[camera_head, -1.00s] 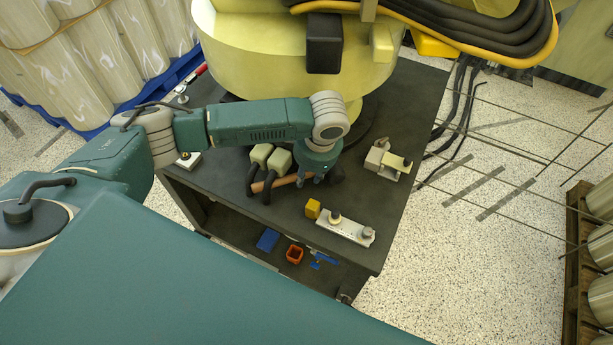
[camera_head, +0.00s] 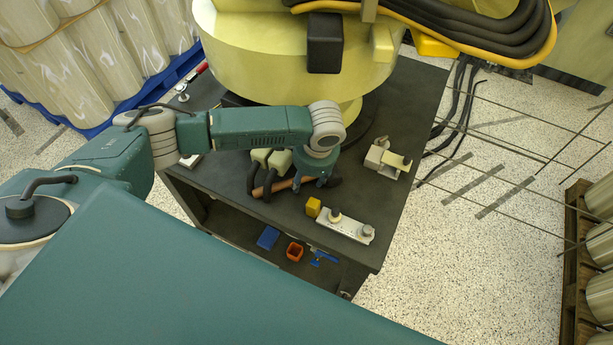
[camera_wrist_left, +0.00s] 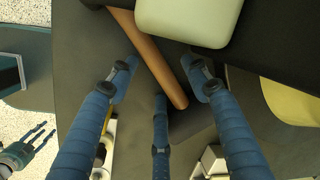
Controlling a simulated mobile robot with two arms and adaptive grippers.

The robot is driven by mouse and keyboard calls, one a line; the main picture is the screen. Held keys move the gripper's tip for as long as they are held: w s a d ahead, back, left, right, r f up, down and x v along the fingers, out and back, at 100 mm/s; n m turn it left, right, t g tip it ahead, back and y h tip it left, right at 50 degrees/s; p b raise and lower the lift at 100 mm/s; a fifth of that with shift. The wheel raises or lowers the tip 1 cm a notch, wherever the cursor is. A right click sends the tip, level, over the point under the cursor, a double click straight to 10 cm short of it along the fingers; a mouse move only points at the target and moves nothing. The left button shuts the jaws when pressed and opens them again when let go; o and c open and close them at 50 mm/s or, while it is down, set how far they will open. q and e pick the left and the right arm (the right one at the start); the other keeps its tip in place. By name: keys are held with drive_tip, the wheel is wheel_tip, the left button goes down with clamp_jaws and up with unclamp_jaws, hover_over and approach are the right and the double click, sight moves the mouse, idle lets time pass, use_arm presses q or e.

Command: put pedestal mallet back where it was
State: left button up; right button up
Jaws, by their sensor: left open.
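The mallet lies on the dark pedestal top (camera_head: 400,110). In the left wrist view the handle (camera_wrist_left: 150,55) runs diagonally between the open blue fingers of my left gripper (camera_wrist_left: 160,72). A teal hand, seemingly my right gripper (camera_wrist_left: 28,150), shows small at the lower left of the wrist view.
A yellow cube (camera_head: 313,207) and a metal plate with knobs (camera_head: 345,227) are in front. Another fixture (camera_head: 388,160) is at the right. The yellow robot base (camera_head: 300,70) rises behind.

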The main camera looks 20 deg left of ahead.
use_arm(q)
drive_tip(key=v, duration=1.2)
drive_tip(key=shift+r, duration=0.1)
